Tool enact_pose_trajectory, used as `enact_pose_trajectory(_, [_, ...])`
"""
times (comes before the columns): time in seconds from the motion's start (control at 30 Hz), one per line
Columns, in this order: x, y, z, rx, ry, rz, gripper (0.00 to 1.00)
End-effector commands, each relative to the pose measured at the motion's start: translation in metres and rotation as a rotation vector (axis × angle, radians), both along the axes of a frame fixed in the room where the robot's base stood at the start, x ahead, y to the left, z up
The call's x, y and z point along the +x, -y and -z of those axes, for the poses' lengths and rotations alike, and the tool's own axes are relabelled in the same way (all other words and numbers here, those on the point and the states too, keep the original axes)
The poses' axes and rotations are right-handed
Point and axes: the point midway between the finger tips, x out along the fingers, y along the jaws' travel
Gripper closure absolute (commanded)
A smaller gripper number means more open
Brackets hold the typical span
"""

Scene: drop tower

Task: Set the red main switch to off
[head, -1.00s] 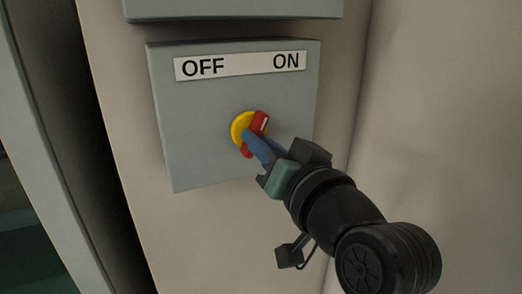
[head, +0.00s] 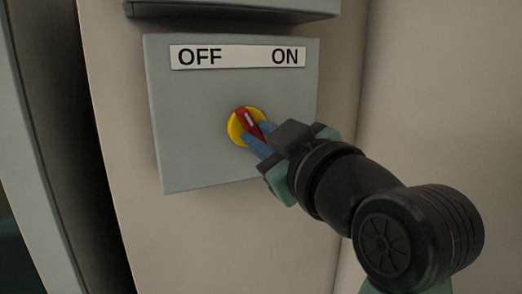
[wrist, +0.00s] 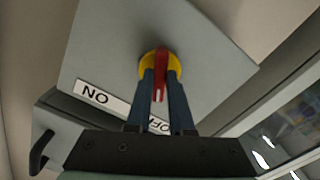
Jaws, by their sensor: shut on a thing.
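The red main switch (head: 241,114) is a red handle with a white mark on a yellow disc (head: 233,131), on the front of a grey box (head: 195,155). The handle leans up and to the left, its marked end on the OFF side of the white OFF/ON label (head: 238,57). My gripper (head: 260,136) is shut on the handle with its blue fingers. In the wrist view, the red handle (wrist: 160,62) stands between the two fingers (wrist: 160,78), its marked end toward OFF. The fingers hide part of the handle in the head view.
Another grey box (head: 235,9) sits just above the switch box. The boxes are on a beige wall (head: 155,240), with a dark gap (head: 75,150) to the left. The wrist view shows a dark handle (wrist: 42,150) at lower left.

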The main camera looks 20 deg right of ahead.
Motion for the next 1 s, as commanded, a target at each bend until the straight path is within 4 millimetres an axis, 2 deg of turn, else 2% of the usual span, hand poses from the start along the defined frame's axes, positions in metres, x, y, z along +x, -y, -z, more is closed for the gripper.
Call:
enact_pose_trajectory(0.4, [-0.0002,0.0002,-0.0011,-0.246,0.014,0.000,1.00])
enact_pose_trajectory(1.0, [-0.0002,0.0002,-0.0027,-0.304,0.016,0.000,1.00])
